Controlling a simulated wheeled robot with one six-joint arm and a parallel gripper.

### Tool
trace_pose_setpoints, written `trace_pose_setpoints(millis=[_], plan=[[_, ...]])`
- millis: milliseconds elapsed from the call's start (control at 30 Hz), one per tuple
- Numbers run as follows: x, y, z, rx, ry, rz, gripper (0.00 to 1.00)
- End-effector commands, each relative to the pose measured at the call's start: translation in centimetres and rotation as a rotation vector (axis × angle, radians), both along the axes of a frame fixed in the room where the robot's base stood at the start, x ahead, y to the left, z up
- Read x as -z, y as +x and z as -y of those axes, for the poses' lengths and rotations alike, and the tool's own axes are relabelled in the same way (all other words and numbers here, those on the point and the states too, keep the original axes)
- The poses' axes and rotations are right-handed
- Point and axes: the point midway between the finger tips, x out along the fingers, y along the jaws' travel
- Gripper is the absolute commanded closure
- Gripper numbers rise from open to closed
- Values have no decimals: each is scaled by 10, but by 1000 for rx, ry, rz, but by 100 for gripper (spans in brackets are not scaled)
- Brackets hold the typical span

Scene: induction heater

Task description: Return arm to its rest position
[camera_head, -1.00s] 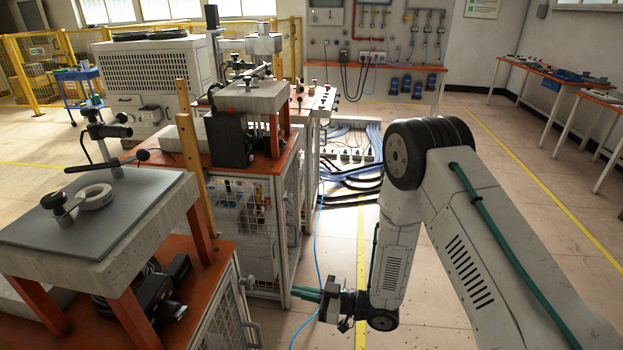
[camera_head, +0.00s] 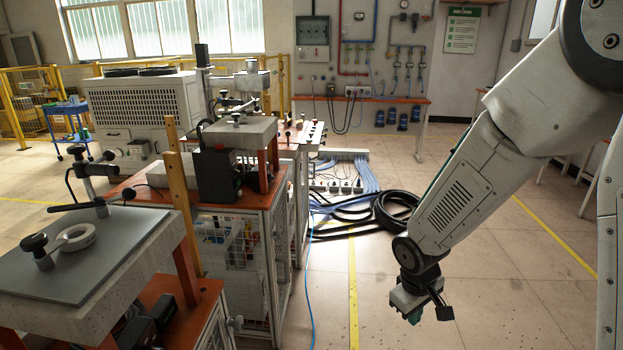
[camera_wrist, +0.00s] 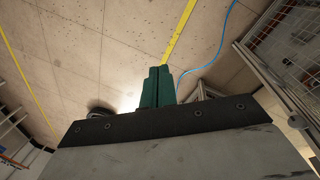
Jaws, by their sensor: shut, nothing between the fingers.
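My gripper (camera_head: 414,316) hangs at the end of my arm in the head view, over the open floor to the right of the workbenches. In the wrist view its green fingers (camera_wrist: 158,87) are together with nothing between them. The gripper is apart from every bench and touches nothing that I can see. The forearm slopes down and left from the elbow at the upper right.
A ring-topped bench (camera_head: 150,243) and an orange bench (camera_head: 262,198) stand on the left. Black hoses (camera_head: 397,207) and blue cables (camera_head: 368,179) lie on the floor behind the gripper. A blue cable (camera_wrist: 222,38) crosses the floor. Floor on the right is clear.

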Motion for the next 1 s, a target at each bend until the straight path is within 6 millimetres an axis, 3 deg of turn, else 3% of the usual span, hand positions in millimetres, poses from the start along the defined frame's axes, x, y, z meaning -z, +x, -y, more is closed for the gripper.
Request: trace_pose_setpoints(millis=[33,100,300,600,800,1000], plan=[[-24,-14,8,51,-11,-16,100],[-51,-36,18,124,-23,-56,100],[-121,-105,33,296,-10,-146,100],[-197,-196,34,457,97,-162,100],[-227,-219,35,492,169,-25,100],[-242,-225,37,504,191,60,100]])
